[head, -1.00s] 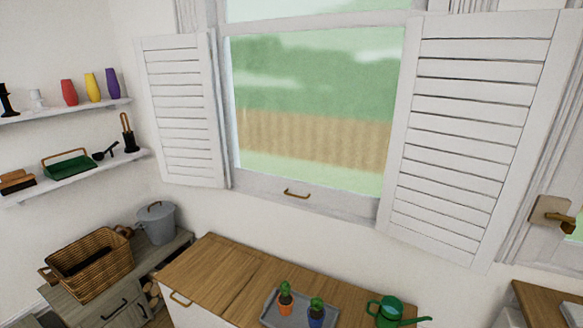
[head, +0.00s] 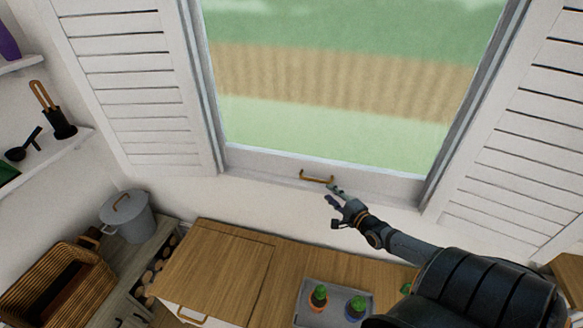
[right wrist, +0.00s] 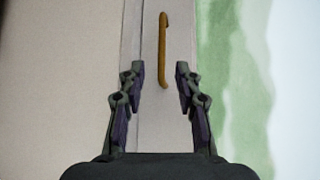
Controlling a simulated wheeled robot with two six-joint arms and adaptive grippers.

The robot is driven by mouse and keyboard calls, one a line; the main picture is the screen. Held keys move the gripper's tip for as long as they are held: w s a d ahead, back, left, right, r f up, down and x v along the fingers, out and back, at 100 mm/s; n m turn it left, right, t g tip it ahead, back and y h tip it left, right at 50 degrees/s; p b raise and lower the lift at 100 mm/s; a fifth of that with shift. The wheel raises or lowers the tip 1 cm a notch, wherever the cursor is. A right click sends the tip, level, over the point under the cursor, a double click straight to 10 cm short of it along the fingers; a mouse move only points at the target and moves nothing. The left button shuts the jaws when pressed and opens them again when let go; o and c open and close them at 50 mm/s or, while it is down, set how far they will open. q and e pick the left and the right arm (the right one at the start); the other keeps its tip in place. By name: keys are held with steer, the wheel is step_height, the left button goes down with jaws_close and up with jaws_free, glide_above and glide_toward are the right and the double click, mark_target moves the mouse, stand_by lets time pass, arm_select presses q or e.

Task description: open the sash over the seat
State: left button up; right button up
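The sash (head: 250,162) is the lower window frame between two white louvred shutters, and its bottom rail is down at the sill. A brass pull handle (head: 317,178) sits on that rail. The wooden-topped seat (head: 215,262) is below the window. My right gripper (head: 332,194) is just below and right of the handle, open and empty. In the right wrist view the handle (right wrist: 163,50) stands ahead, its near end close to the gap between the open fingers (right wrist: 160,74). My left gripper is not in view.
A grey tray (head: 302,318) with two small potted plants lies on the seat below my right arm. The left shutter (head: 130,80) and right shutter (head: 530,150) stand folded open. A wicker basket (head: 40,290) and grey lidded pot (head: 127,217) are at lower left.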

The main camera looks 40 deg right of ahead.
mark_target(318, 181)
steer(key=w+b, duration=0.3)
steer(key=w+d+f+b, duration=0.1)
steer(key=w+b, duration=0.4)
steer(key=w, duration=0.1)
steer(key=shift+d+f+b, duration=0.15)
steer(key=shift+f+b, duration=0.05)
steer(key=shift+b, duration=0.2)
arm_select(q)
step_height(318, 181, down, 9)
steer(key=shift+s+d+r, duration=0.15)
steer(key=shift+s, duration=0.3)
arm_select(e)
steer(key=shift+w+r, duration=0.15)
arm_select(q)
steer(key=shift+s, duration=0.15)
arm_select(e)
jaws_close()
